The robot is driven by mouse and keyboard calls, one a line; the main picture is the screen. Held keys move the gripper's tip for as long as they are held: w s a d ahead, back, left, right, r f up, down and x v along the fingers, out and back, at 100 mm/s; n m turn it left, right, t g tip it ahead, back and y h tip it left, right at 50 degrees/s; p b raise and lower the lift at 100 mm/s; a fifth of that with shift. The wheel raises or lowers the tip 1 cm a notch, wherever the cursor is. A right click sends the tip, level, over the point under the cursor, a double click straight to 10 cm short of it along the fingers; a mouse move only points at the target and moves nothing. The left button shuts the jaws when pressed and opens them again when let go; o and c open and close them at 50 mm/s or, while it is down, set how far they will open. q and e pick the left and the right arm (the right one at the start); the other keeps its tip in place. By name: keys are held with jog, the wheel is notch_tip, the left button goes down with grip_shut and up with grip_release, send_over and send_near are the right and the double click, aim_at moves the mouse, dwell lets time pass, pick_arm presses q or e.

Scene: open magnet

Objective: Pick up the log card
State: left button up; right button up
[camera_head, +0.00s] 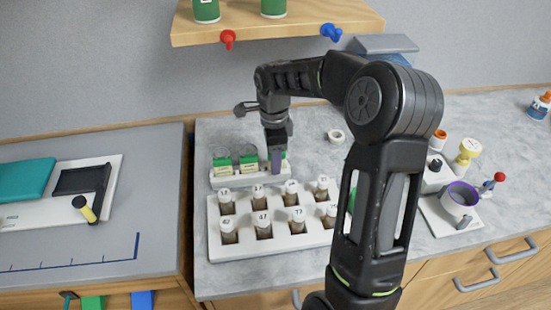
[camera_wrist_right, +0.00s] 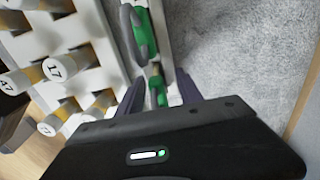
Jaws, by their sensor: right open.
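I cannot make out a log card for certain in either view. My left gripper is not in view.
A white tray (camera_head: 214,235) of numbered, capped vials stands in front of the rack. A wooden shelf (camera_head: 280,30) hangs above. A mug (camera_head: 460,198) and small bottles stand at the right. A grey board with a teal folder (camera_head: 25,179) lies at the left.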

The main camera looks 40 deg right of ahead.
grip_shut()
dwell(0.4)
